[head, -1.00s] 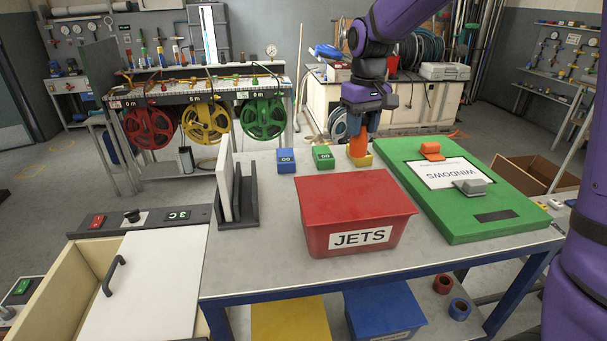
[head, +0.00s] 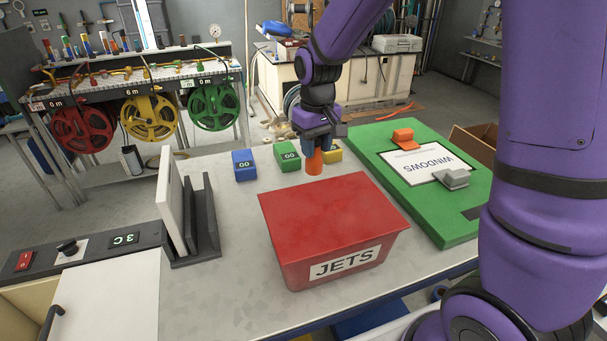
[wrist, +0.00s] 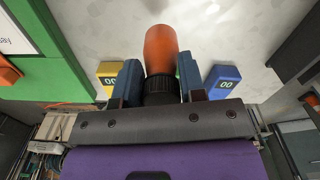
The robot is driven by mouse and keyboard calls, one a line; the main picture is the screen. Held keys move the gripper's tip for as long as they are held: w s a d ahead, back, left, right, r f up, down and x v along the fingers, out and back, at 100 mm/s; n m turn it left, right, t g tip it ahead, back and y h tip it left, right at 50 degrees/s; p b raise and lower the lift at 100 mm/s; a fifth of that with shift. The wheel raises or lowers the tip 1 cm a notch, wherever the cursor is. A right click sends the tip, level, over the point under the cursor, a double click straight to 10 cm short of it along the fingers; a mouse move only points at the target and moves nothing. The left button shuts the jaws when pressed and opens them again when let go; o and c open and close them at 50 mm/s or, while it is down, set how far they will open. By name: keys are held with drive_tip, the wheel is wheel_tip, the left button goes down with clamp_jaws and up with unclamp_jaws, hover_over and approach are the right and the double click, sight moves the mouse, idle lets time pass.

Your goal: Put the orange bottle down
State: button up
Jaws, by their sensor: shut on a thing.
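The orange bottle (head: 314,164) is held below my gripper (head: 318,143), just behind the red JETS bin (head: 335,220) in the head view. In the wrist view the orange bottle (wrist: 161,47) points away from my gripper (wrist: 159,80), whose two blue fingers are shut on its dark ribbed neck. The bottle looks close to upright. I cannot tell whether its lower end touches the table (head: 220,270).
Blue (head: 244,165), green (head: 287,156) and yellow (head: 332,151) counter blocks stand near the table's back edge. A green WINDOWS board (head: 455,215) lies at right. A dark rack (head: 205,225) stands at left. Bare table lies between rack and bin.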

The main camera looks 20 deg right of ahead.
sight(316, 168)
drive_tip(key=shift+f, duration=3.05)
drive_tip(key=shift+f, duration=0.1)
drive_tip(key=o, duration=0.9)
drive_tip(key=shift+o, duration=0.2)
